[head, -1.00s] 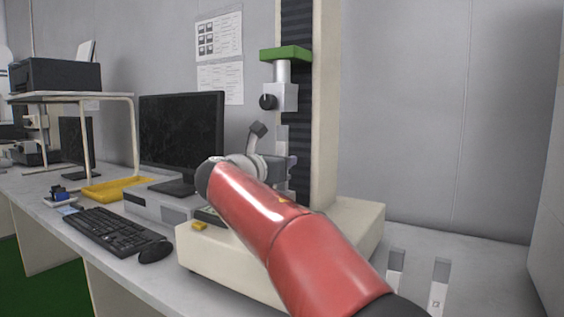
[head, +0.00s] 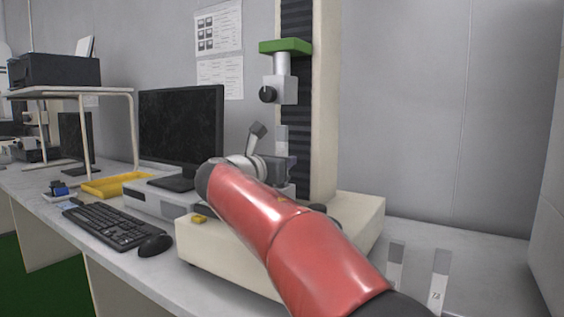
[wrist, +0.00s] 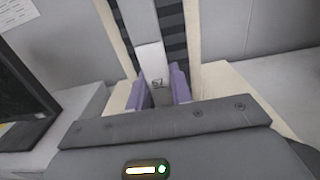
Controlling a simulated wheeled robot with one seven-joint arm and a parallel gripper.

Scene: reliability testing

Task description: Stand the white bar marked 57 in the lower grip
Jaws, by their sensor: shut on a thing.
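The white bar marked 57 (wrist: 151,62) stands roughly upright between the purple fingers of my gripper (wrist: 160,86) in the wrist view. My gripper is shut on the bar. In the head view the bar (head: 282,138) shows as a pale strip above my gripper (head: 283,168), in front of the machine's dark column. The upper grip (head: 280,91), with a black knob, hangs above the bar with a gap between. The lower grip is mostly hidden behind my arm and gripper, so I cannot tell whether the bar's lower end touches it.
The testing machine's cream base (head: 350,218) sits on the bench. A monitor (head: 182,135), keyboard (head: 112,228), mouse (head: 155,245) and yellow tray (head: 115,184) are to the left.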

